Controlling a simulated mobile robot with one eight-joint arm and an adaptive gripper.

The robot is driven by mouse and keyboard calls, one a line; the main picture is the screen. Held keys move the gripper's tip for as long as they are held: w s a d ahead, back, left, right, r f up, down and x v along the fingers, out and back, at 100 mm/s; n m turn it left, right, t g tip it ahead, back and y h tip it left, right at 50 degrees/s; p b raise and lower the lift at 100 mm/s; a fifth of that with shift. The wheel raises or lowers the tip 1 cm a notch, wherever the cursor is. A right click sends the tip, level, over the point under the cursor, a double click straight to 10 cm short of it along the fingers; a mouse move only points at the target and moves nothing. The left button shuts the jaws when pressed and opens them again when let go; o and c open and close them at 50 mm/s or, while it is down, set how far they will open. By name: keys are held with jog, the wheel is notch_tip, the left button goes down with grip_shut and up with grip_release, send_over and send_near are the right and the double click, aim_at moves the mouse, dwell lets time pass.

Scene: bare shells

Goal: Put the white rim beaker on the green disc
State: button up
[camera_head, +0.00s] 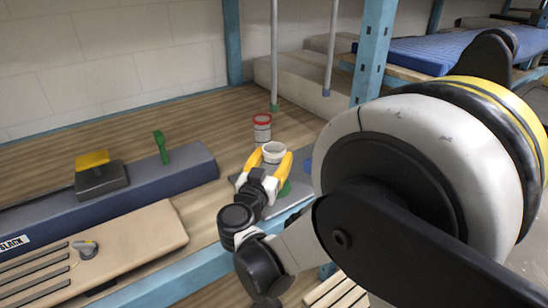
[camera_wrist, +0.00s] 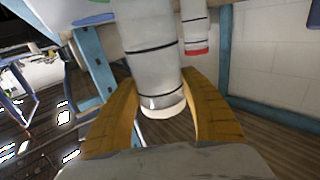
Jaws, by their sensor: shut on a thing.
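The white rim beaker (camera_head: 273,151) is a pale cup with a white rim, held upright between the yellow fingers of my gripper (camera_head: 271,160). In the wrist view, the beaker (camera_wrist: 148,45) shows dark bands and its white rim between the two fingers of my gripper (camera_wrist: 158,85). The green disc (camera_head: 285,188) shows only as a small green patch just below the right finger, mostly hidden by my gripper. I cannot tell how high the beaker is above the surface.
A red rim beaker (camera_head: 262,128) stands close behind the held one and also shows in the wrist view (camera_wrist: 196,35). A grey mat (camera_head: 283,207) lies under my gripper. A blue post (camera_head: 372,50) rises at right. Bare wood shelf (camera_head: 190,120) lies left of the beakers.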

jog(key=shift+f, duration=0.2)
jog(key=o, duration=1.2)
